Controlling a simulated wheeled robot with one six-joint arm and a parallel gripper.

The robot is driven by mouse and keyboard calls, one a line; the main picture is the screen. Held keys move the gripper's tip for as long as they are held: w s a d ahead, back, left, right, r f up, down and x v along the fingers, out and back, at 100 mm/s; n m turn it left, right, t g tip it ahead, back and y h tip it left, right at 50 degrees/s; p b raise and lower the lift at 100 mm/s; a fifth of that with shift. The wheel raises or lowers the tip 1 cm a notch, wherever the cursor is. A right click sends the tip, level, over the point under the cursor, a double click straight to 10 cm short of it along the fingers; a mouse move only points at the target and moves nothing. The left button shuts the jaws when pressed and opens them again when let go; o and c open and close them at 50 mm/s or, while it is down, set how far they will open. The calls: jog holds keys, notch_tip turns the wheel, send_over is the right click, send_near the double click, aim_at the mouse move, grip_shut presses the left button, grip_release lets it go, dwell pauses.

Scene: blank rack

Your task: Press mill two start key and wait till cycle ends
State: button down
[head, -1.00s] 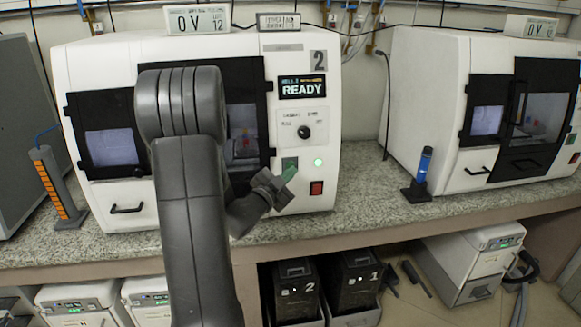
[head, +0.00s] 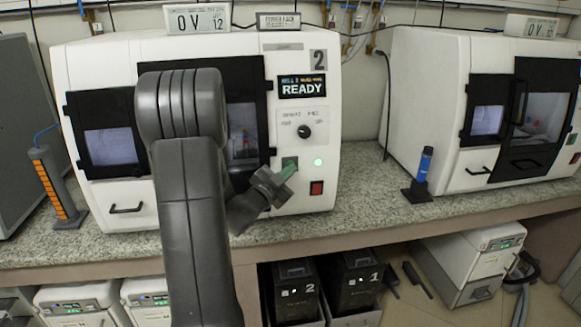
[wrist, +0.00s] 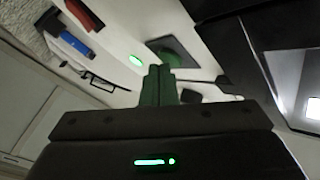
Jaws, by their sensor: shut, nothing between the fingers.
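Mill two (head: 300,60) is the white machine with a "2" label (head: 318,62) and a display (head: 303,88) reading READY. Its front panel carries a dark square start key (head: 290,160), with a lit green lamp (head: 319,162) to its right. My gripper (head: 292,169) is shut and empty, its green fingertips right at the key's lower part in the head view. In the wrist view the shut fingers (wrist: 158,72) point at the dark square plate (wrist: 182,48) and cover part of it. I cannot tell whether they touch it.
A red switch (head: 316,188) sits below the lamp, and a black dial (head: 304,131) above the key. The counter between the mills is mostly clear.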

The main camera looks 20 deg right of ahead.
jog(key=shift+w, duration=0.1)
dwell(0.5)
jog(key=shift+s+a+b, duration=0.15)
jog(key=shift+s+b, duration=0.35)
jog(key=shift+s, duration=0.25)
jog(key=shift+s+a+r+b, duration=0.1)
jog(key=shift+s+a+b, duration=0.15)
jog(key=shift+s, duration=0.55)
jog(key=shift+s+a+f+b, duration=0.15)
jog(key=shift+s+b, duration=0.15)
jog(key=shift+s, duration=0.5)
jog(key=shift+s+a+r+b, duration=0.2)
jog(key=shift+s+b, duration=0.1)
jog(key=shift+s, duration=0.5)
jog(key=shift+w, duration=0.1)
jog(key=p, duration=0.1)
jog(key=w+p, duration=0.1)
jog(key=p, duration=0.1)
jog(key=shift+w+d+r, duration=0.15)
jog(key=shift+w+d, duration=0.05)
jog(key=shift+w, duration=0.05)
